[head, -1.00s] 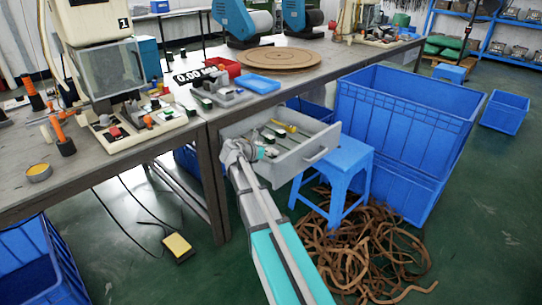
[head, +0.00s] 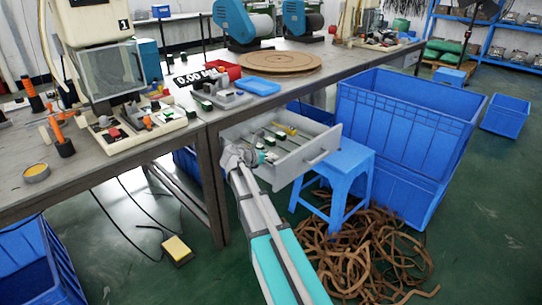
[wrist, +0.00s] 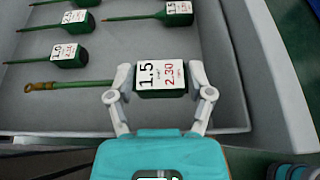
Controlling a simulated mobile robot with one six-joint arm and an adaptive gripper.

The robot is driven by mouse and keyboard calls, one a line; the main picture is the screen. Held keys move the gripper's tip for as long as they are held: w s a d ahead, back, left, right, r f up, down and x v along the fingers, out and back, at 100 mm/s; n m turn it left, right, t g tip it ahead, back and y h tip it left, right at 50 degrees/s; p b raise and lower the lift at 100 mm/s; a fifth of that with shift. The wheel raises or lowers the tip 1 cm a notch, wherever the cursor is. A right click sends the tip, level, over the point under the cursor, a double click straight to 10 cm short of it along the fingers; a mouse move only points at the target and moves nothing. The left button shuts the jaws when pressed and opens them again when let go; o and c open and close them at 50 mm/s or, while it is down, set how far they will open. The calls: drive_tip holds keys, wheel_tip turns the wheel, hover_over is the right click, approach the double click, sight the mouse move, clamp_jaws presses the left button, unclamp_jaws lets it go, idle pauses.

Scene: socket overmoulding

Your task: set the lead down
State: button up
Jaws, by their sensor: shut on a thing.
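The lead is a green block with a white label reading 1.5 and 2.30 (wrist: 161,92). A thin green cable runs left from it to a brass end (wrist: 38,87). In the wrist view, my gripper (wrist: 161,77) is shut on the block, one finger at each end. The lead is in or just over the grey drawer (wrist: 215,113); I cannot tell whether it touches the floor of it. In the head view, my gripper (head: 240,156) is at the left side of the open drawer (head: 298,165), and the lead is hard to make out.
Several other labelled green leads lie farther in, including one at left (wrist: 68,55) and one at top right (wrist: 178,13). The drawer's side wall (wrist: 262,60) stands close right of my gripper. A blue stool (head: 343,165) stands by the drawer, with large blue crates (head: 410,115) behind.

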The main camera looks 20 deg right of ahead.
drive_tip(key=o, duration=1.1)
drive_tip(key=shift+r, duration=0.15)
drive_tip(key=shift+a+r+p, duration=0.1)
drive_tip(key=shift+r+p, duration=0.55)
drive_tip(key=shift+p, duration=0.25)
drive_tip(key=p+v, duration=0.4)
drive_tip(key=v, duration=0.7)
drive_tip(key=shift+s+a, duration=0.2)
drive_tip(key=shift+a, duration=0.15)
